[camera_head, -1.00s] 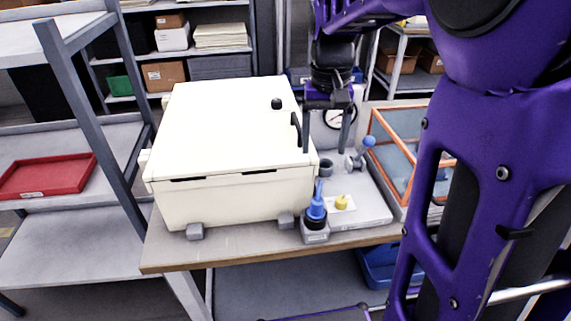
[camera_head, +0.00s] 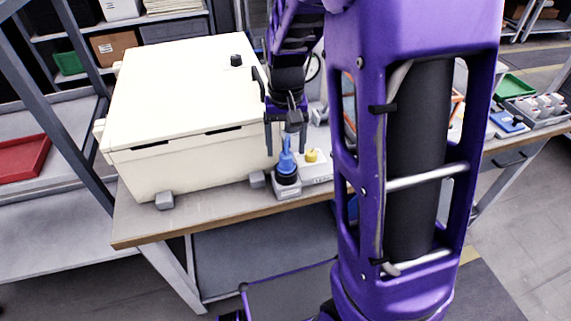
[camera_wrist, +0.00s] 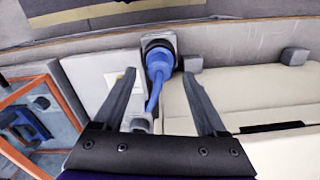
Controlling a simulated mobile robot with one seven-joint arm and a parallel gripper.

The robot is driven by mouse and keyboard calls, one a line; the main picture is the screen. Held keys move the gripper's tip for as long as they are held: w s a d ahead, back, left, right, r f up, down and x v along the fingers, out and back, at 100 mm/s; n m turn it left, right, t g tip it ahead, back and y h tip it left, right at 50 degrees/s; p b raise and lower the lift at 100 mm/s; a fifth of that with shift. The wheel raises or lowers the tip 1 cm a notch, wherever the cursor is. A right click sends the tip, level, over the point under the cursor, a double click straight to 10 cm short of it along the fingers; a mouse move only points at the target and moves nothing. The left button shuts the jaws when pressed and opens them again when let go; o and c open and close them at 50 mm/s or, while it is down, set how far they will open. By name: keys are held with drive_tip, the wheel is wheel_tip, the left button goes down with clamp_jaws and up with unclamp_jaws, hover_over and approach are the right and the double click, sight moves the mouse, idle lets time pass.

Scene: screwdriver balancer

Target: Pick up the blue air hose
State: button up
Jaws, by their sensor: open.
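The blue air hose (camera_head: 287,162) stands upright in a small grey holder with a black collar (camera_head: 286,180), near the table's front edge beside the white box. In the wrist view the blue hose (camera_wrist: 156,68) shows between my finger lines, with its narrow end pointing toward my gripper. My gripper (camera_head: 286,150) is open and points down, with one finger on each side of the hose top. I cannot tell whether either finger touches it. In the wrist view my gripper (camera_wrist: 158,74) holds nothing.
The large white box (camera_head: 180,110) stands close on the left. A yellow knob (camera_head: 311,155) on a light plate is just right of the hose. An orange-framed case (camera_wrist: 42,115) lies beyond. My arm hides much of the table's right side.

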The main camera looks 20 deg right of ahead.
sight(286, 153)
wheel_tip(286, 153, down, 4)
drive_tip(key=shift+r, duration=0.15)
clamp_jaws()
idle(0.3)
